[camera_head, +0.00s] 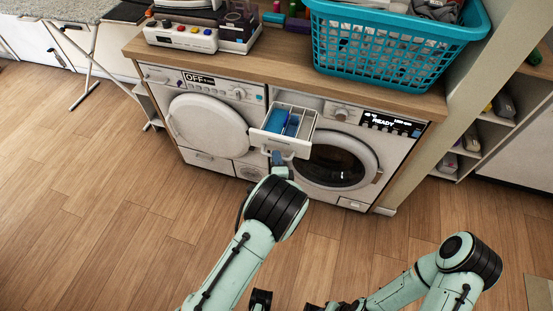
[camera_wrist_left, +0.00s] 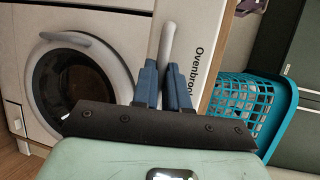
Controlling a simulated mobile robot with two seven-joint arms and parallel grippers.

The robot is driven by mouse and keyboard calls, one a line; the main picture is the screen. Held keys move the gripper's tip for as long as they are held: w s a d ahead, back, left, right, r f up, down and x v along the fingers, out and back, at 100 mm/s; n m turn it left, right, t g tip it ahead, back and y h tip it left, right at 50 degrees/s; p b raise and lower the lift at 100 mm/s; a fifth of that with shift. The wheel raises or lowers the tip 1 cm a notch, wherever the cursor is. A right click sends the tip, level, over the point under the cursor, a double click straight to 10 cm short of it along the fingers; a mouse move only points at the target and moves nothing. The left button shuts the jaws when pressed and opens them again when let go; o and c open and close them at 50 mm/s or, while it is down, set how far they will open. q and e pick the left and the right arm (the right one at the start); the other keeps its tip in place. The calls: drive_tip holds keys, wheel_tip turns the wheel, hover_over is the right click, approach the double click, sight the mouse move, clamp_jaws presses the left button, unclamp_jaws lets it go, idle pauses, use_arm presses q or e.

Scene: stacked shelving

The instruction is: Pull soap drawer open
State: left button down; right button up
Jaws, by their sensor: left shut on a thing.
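The soap drawer (camera_head: 272,140) is white with divided compartments and blue inside, and it sticks out from the front of the right washing machine (camera_head: 398,143). My left gripper (camera_head: 279,158) is at the drawer's front. In the left wrist view its blue fingers (camera_wrist_left: 164,82) are shut on a pale bar handle (camera_wrist_left: 167,42), beside a white drawer front (camera_wrist_left: 190,50) lettered "Ovenbrook". My right arm lies low at the right of the head view; its gripper is at the bottom edge, too cut off to read.
A wooden counter (camera_head: 275,69) runs above the machines, with a teal laundry basket (camera_head: 395,50) on it. A second white machine (camera_head: 207,122) reading "OFF" stands at left. Open shelves (camera_head: 490,130) are at right. The wooden floor (camera_head: 110,200) in front is clear.

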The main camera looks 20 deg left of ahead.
use_arm(q)
drive_tip(key=c, duration=1.2)
unclamp_jaws()
drive_tip(key=shift+o, duration=0.2)
drive_tip(key=v, duration=1.3)
drive_tip(key=shift+s, duration=0.15)
